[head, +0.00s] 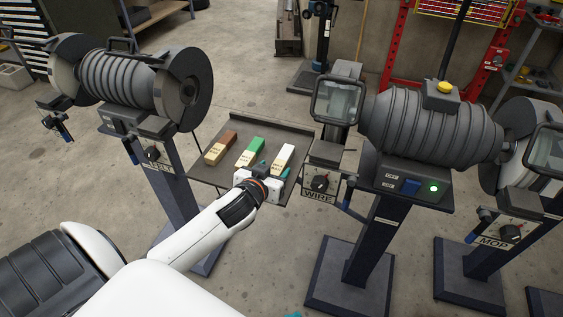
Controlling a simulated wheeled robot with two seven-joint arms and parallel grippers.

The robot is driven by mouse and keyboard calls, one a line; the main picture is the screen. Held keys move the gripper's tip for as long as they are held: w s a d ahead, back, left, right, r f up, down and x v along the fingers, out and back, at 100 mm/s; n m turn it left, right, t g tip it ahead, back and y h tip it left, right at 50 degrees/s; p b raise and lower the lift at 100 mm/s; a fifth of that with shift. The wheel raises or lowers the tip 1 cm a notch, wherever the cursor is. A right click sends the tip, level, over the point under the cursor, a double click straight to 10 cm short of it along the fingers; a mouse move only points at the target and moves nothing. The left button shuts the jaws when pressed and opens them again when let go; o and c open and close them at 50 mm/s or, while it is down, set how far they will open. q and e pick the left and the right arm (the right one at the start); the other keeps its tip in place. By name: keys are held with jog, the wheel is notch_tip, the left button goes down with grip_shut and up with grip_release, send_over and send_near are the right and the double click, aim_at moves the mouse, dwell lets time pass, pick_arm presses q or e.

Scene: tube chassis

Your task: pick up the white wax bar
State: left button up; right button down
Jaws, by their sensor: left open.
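The white wax bar (285,155) lies on a dark tray (219,182) between two grinding machines, at the right end of a row of bars. Its lower end has a tan, labelled wrap. My left gripper (275,170) is open, with its teal fingertips close to the near end of the white bar. The gripper partly covers that end, and I cannot tell whether the fingers touch it. My right gripper does not show clearly; a small teal sliver at the bottom edge is too cut off to identify.
A green bar (256,146) and a brown bar (226,141) lie left of the white one. A grinder (183,88) stands left of the tray.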

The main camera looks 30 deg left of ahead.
aim_at(278, 165)
pick_arm(q)
jog(key=x, duration=0.4)
jog(key=shift+w+f, duration=0.15)
jog(key=shift+w, duration=0.15)
jog(key=shift+s, duration=0.1)
jog(key=shift+c, duration=0.4)
jog(key=c, duration=1)
